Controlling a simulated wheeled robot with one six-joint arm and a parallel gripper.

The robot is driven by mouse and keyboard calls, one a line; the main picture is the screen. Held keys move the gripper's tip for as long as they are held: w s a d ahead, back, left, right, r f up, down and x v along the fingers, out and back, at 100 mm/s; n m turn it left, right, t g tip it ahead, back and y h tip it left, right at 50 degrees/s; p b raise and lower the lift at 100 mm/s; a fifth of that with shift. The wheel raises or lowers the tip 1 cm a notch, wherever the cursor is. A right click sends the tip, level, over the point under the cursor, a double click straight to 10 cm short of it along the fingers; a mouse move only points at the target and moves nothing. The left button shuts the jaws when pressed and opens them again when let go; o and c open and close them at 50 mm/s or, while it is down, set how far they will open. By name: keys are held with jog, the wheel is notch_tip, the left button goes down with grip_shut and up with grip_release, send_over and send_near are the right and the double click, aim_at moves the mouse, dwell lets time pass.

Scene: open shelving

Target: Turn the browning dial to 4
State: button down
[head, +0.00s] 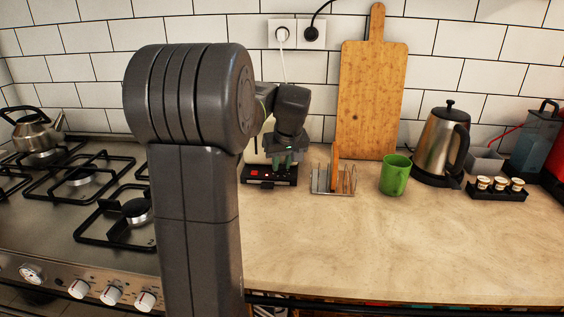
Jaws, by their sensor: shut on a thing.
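The toaster (256,155) stands on the worktop against the tiled wall, mostly hidden behind my arm. My gripper (283,165) points down at the front of the toaster, low over the base. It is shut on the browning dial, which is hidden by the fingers. The dial's marks and setting cannot be read in this view.
A toast rack (322,182) stands close right of the toaster, then a green mug (395,175), a steel kettle (438,145) and a black egg-cup tray (497,189). A wooden board (370,95) leans on the wall. The gas hob (60,215) is left. The front worktop is clear.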

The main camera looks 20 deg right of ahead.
jog(key=m+h+p, duration=0.1)
jog(key=m, duration=0.2)
jog(key=shift+a+r+p, duration=0.1)
jog(key=shift+r+p, duration=0.05)
jog(key=shift+p, duration=0.15)
jog(key=shift+m+g+h+p, duration=0.35)
jog(key=shift+m+h, duration=0.25)
jog(key=shift+m, duration=0.7)
jog(key=c, duration=1.5)
grip_release()
jog(key=p+v, duration=0.2)
jog(key=v, duration=1.1)
jog(key=shift+a+r, duration=0.1)
jog(key=shift+r, duration=0.2)
